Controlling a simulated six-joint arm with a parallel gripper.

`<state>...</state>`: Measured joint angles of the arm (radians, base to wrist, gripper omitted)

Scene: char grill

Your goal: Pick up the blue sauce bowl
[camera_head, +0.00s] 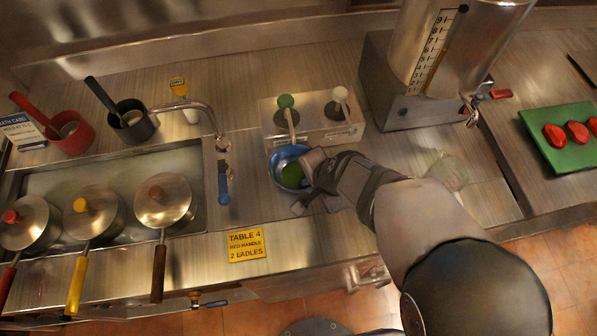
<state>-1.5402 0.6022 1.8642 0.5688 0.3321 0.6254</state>
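The blue sauce bowl (278,159) stands on the steel counter in front of the two-pump dispenser. Something green (292,174) shows inside it. My gripper (304,187) reaches in from the right and is at the bowl's right side, covering part of its rim. My gripper's fingers are small and partly hidden, so I cannot tell whether they touch or hold the bowl.
The dispenser (352,131) with green and white pump knobs is right behind the bowl. A yellow sign (246,244) lies in front. A clear glass (449,172) stands right of my arm.

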